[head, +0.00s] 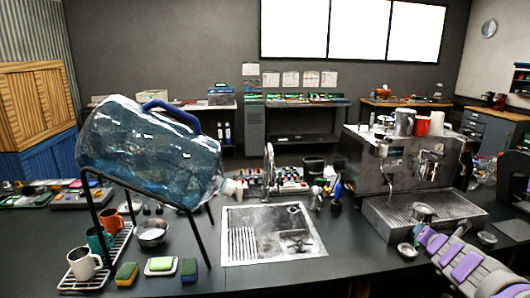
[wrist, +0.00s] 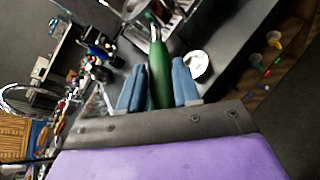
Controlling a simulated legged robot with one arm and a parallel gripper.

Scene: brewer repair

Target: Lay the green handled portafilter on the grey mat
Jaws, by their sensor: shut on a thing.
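The portafilter's green handle (wrist: 160,82) stands between the two blue fingers of my gripper (wrist: 158,68) in the wrist view. The gripper is shut on this handle. A metal neck shows past the handle's far end, and the portafilter's head is not clear there. In the head view my gripper (head: 424,236) is at the lower right, in front of the espresso machine (head: 405,165), close to its drip tray (head: 395,218). The green handle is not clear in that view.
A sink (head: 272,234) lies mid-counter. A big blue water bottle (head: 150,150) tilts on a black stand at the left, with mugs (head: 84,263) and sponges (head: 160,265) below. Small metal bowls (head: 407,251) sit near my gripper.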

